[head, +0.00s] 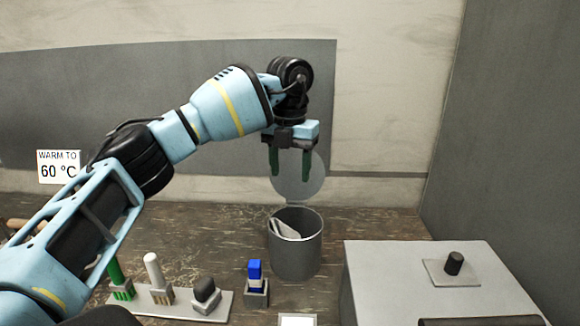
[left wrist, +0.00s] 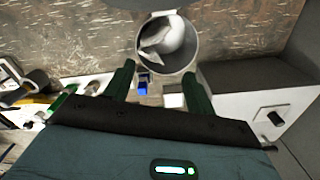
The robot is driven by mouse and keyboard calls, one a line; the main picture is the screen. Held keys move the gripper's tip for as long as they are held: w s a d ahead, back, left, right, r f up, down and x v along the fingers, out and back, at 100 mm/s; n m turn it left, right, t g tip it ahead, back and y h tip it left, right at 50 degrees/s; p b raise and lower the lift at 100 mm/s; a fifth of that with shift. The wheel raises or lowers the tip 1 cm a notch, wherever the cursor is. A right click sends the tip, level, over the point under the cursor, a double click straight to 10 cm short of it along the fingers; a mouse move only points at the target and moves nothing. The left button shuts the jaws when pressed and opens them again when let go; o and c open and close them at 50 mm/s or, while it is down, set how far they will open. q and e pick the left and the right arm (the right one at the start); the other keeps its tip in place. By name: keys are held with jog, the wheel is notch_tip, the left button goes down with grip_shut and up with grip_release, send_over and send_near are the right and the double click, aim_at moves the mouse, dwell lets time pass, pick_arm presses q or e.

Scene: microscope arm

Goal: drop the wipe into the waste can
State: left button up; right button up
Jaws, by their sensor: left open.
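The grey waste can (head: 295,255) stands upright on the bench in the middle of the head view, its round lid (head: 299,182) raised at the back. The white wipe (head: 284,229) is inside the can near the top, leaning on the left wall. The left wrist view shows the wipe (left wrist: 156,42) inside the can's rim (left wrist: 194,50). My left gripper (head: 290,174) is above the can with its green fingers apart and nothing between them. My right gripper does not show.
Left of the can, a pale rack (head: 158,301) carries a green, a white and a dark item. A blue item (head: 254,272) stands in a small grey holder before the can. A grey box (head: 410,262) with a black knob (head: 454,263) stands at the right.

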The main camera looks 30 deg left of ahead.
pick_arm(q)
jog(key=o, duration=0.7)
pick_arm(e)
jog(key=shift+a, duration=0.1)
pick_arm(q)
jog(key=shift+r, duration=0.15)
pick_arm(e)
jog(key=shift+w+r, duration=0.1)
pick_arm(q)
notch_tip(320, 180, up, 5)
jog(key=shift+r+p, duration=0.15)
jog(key=shift+p, duration=0.7)
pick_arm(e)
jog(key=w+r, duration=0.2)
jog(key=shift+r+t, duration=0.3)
